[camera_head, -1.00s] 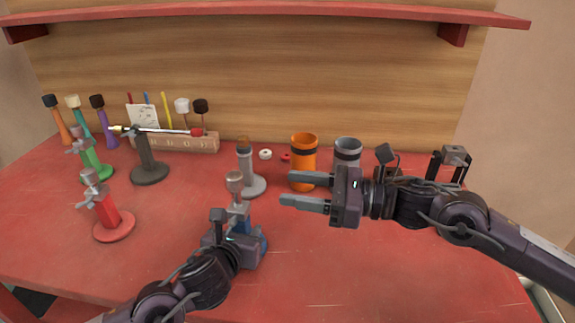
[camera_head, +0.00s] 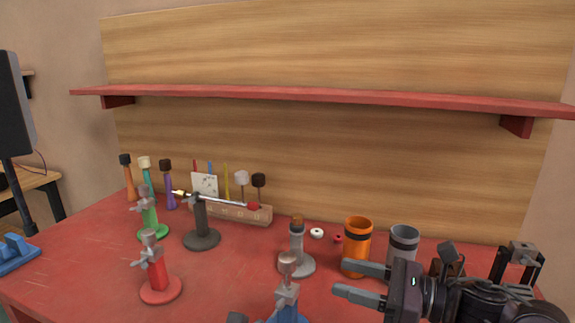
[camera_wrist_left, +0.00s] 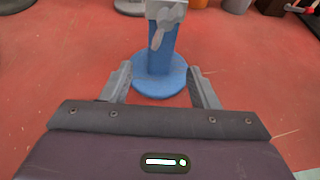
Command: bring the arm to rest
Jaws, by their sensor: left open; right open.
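My right gripper (camera_head: 340,278) is open and empty, its fingers pointing left in front of the orange cup (camera_head: 357,247). My left gripper shows in the left wrist view (camera_wrist_left: 158,72) with its two fingers spread. The blue stand (camera_wrist_left: 158,70) with a grey clamp on top appears between and beyond those fingers, with no contact visible. In the head view the blue stand (camera_head: 287,302) is at the bottom edge, and only a dark bit of my left gripper shows left of it.
On the red table stand a red stand (camera_head: 158,275), green stand (camera_head: 150,217), black stand with a rod (camera_head: 201,225), grey stand (camera_head: 297,250) and grey cup (camera_head: 402,246). Mallets and a wooden rack (camera_head: 240,213) are behind. A red shelf (camera_head: 320,95) overhangs the back.

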